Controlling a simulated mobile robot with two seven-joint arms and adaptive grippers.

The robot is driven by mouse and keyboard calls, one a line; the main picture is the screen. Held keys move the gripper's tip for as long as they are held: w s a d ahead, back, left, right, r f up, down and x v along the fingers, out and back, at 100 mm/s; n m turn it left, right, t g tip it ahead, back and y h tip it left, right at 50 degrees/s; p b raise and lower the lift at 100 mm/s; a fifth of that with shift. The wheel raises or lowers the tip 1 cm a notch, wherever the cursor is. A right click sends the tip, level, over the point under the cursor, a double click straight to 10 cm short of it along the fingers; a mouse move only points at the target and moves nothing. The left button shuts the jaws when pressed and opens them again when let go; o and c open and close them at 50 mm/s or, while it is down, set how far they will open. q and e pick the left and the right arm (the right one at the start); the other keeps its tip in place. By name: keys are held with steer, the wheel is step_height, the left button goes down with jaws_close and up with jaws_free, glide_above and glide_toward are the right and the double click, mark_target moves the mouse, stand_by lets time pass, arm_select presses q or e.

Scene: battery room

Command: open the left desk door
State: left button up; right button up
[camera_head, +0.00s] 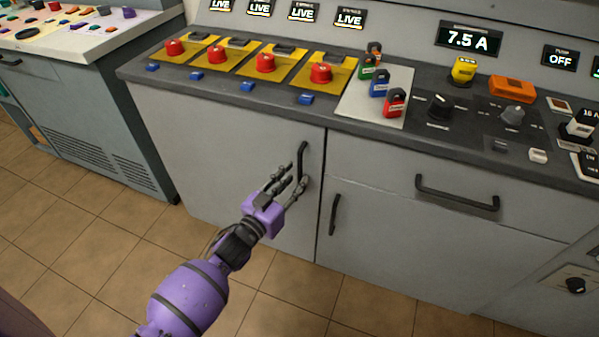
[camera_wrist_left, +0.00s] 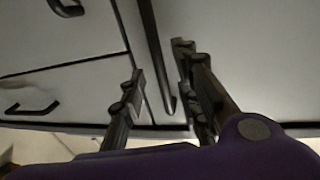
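The left desk door (camera_head: 225,150) is a grey panel under the desk top, and it looks closed. Its black vertical bar handle (camera_head: 302,160) is near the door's right edge. My left gripper (camera_head: 294,180) is at the lower part of the handle, with its fingers pointing at the door. In the left wrist view the handle (camera_wrist_left: 154,50) runs between the spread fingers (camera_wrist_left: 155,90), with gaps showing on both sides. Its fingers are open and hold nothing. My right gripper is not in view.
A second door with a black handle (camera_head: 334,214) and a drawer with a black handle (camera_head: 457,193) are to the right. The desk top carries red buttons (camera_head: 265,63), coloured padlocks (camera_head: 380,84) and knobs. Tiled floor (camera_head: 290,290) in front is clear.

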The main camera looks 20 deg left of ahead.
mark_target(300, 173)
arm_select(q)
steer(key=shift+x, duration=1.7)
steer(key=shift+c, duration=0.3)
jaws_close()
